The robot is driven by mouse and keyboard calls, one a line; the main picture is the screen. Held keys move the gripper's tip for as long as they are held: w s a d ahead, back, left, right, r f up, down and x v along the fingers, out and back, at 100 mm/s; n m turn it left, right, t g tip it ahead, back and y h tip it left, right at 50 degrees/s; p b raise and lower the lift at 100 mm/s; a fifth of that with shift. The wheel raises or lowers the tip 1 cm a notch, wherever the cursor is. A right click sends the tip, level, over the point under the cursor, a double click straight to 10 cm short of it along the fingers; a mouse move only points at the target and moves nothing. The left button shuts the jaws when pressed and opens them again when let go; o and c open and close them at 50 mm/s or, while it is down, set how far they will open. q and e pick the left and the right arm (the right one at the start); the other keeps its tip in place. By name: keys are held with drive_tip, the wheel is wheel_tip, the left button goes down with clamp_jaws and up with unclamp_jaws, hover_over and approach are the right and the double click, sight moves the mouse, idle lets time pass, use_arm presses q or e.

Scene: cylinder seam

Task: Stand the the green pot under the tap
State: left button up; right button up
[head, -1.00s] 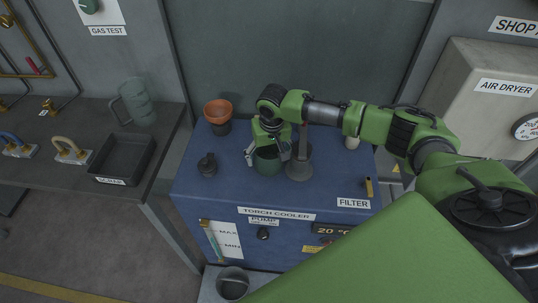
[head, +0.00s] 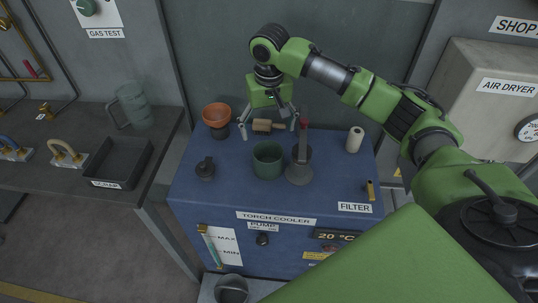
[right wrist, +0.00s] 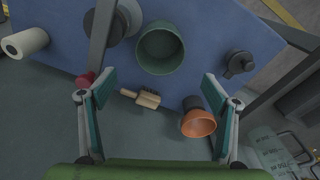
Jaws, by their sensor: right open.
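In the right wrist view the pot (right wrist: 160,50) looks empty, beside the grey fixture (right wrist: 104,32). My right gripper (head: 268,129) is open and empty, above and behind the pot and apart from it. Its spread fingers also show in the right wrist view (right wrist: 160,77). My left gripper is not in view.
A wooden brush (head: 262,126) lies behind the pot. The front of the blue top (head: 260,197) is clear.

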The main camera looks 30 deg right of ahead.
drive_tip(key=w, duration=0.1)
drive_tip(key=g, duration=0.1)
approach(267, 154)
drive_tip(key=s+a, duration=0.2)
drive_tip(key=s, duration=0.1)
drive_tip(key=shift+f, duration=0.4)
drive_tip(key=f, duration=0.1)
drive_tip(key=f+p, duration=0.1)
drive_tip(key=f, duration=0.2)
drive_tip(key=shift+s+d+f+p, duration=0.1)
drive_tip(key=shift+d+f+p, duration=0.25)
drive_tip(key=shift+f, duration=0.35)
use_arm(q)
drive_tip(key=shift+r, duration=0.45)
use_arm(e)
drive_tip(key=c, duration=1.3)
drive_tip(key=shift+r, duration=0.1)
drive_tip(key=shift+c, duration=0.2)
